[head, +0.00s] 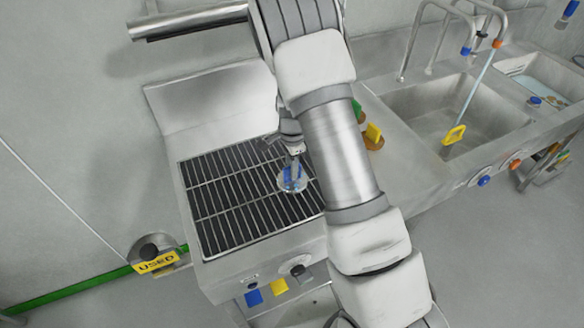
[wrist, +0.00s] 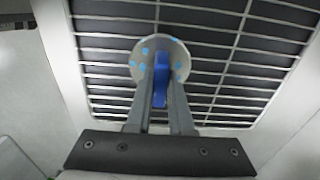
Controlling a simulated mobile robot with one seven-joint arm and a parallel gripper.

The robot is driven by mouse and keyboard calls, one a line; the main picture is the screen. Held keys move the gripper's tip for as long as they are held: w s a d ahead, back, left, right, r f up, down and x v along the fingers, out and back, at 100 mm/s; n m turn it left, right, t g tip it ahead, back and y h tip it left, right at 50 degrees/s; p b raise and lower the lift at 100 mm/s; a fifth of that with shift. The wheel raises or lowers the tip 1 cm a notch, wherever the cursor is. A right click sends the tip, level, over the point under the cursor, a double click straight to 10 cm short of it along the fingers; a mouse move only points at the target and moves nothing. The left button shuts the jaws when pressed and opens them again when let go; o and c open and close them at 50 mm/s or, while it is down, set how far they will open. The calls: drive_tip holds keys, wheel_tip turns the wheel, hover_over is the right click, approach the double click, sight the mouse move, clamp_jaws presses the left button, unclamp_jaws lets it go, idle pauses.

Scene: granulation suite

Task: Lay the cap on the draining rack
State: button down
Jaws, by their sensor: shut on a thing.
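My gripper (head: 293,165) is over the right half of the draining rack (head: 218,190), pointing down. It is shut on the cap (head: 291,181), a pale round disc with light blue marks and a blue grip. In the wrist view the gripper (wrist: 161,90) has its two fingers closed on the blue grip of the cap (wrist: 148,48), and bars of the draining rack (wrist: 105,53) show all around the disc. Whether the disc touches the bars or hangs just above them I cannot tell.
A steel sink (head: 440,110) with taps stands to the right. Green and yellow items (head: 372,134) sit behind my arm, partly hidden. A "USED" sign (head: 156,262) is at the lower left. The left and front of the rack are bare.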

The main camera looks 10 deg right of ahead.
drive_tip(key=c, duration=0.8)
unclamp_jaws()
wheel_tip(320, 180, up, 12)
drive_tip(key=s+r+n+t+y, duration=0.1)
drive_tip(key=s+r+n+t, duration=0.2)
drive_tip(key=s+r+n, duration=0.7)
drive_tip(key=s+r+n+t, duration=0.1)
drive_tip(key=s+r+n, duration=0.2)
drive_tip(key=s+r, duration=0.2)
drive_tip(key=s+r+n+t+h, duration=0.1)
drive_tip(key=s+r, duration=0.4)
drive_tip(key=s, duration=0.5)
drive_tip(key=shift+s+n+t, duration=0.25)
drive_tip(key=shift+n+t, duration=0.05)
drive_tip(key=shift+n, duration=0.6)
drive_tip(key=shift+d, duration=0.1)
